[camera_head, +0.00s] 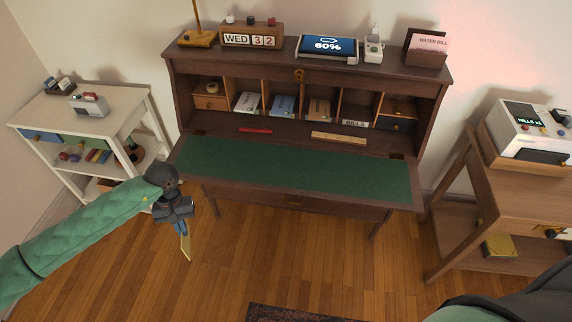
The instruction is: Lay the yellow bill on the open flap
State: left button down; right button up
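The yellow bill (186,248) hangs edge-down, a thin yellow slip, below my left gripper (181,229). My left gripper's fingers look closed on its upper end. The gripper is over the wood floor, in front of and left of the desk's flap. The open flap (300,172) is folded down flat and has a bare green surface. Its front left corner is a little above and right of my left gripper in the picture. My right gripper is not in view.
Behind the flap, a red pen (255,130) and a wooden ruler (338,137) lie before the pigeonholes, one labelled BILLS (354,124). A white shelf unit (128,103) stands left. A wooden table (508,190) with a machine (530,133) stands right.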

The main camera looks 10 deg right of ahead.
aim_at(316, 173)
jog(key=l+u, duration=0.1)
jog(key=l, duration=0.35)
jog(key=k+l+u, duration=0.1)
jog(key=l, duration=0.3)
jog(key=k+l+u, duration=0.1)
jog(key=l, duration=0.3)
jog(key=k+l+u, duration=0.1)
jog(key=l, duration=0.3)
jog(key=k+l+u, duration=0.15)
jog(key=l, duration=0.25)
